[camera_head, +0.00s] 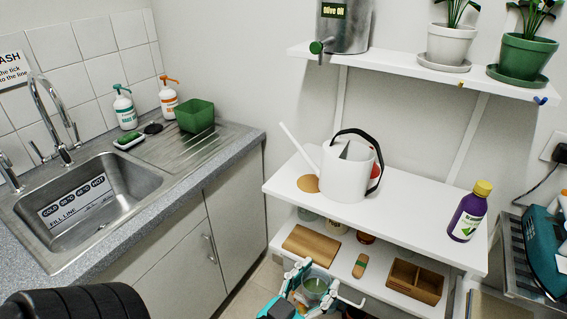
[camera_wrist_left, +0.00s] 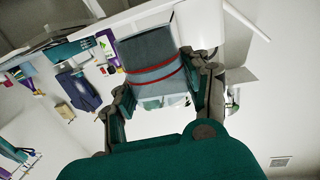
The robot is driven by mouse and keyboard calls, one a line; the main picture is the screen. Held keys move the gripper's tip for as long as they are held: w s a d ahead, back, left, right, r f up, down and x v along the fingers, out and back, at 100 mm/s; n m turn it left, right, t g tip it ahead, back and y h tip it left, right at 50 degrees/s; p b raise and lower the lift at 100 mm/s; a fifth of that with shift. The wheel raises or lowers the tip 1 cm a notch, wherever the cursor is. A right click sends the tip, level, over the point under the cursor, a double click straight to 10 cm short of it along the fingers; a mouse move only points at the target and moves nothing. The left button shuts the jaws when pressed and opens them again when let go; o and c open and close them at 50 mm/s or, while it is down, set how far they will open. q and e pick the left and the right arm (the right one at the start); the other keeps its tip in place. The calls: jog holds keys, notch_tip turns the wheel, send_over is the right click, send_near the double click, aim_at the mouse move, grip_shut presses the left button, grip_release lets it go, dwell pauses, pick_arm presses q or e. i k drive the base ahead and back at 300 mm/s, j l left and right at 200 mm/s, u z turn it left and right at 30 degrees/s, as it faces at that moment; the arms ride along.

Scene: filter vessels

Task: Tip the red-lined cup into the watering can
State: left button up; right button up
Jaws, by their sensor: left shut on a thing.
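The white watering can (camera_head: 345,172) with a black handle stands upright on the white shelf unit's upper board (camera_head: 420,212), its spout pointing up to the left. My left gripper (camera_head: 318,292) is at the bottom of the head view, lower and in front of the can. It is shut on a cup (camera_head: 315,287), seen from above with a greenish inside. My right gripper is not in view.
A purple bottle with a yellow cap (camera_head: 470,212) stands right of the can. A cork-coloured disc (camera_head: 308,184) lies beside the can's base. The lower shelf holds a wooden board (camera_head: 308,245) and a divided wooden box (camera_head: 415,281). The sink (camera_head: 90,205) is at the left.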

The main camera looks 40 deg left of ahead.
aim_at(344, 175)
jog(key=u, duration=0.8)
jog(key=i+j+z, duration=0.25)
jog(key=j, duration=0.35)
jog(key=j+z, duration=0.2)
jog(key=j, duration=0.4)
jog(key=z, duration=1.1)
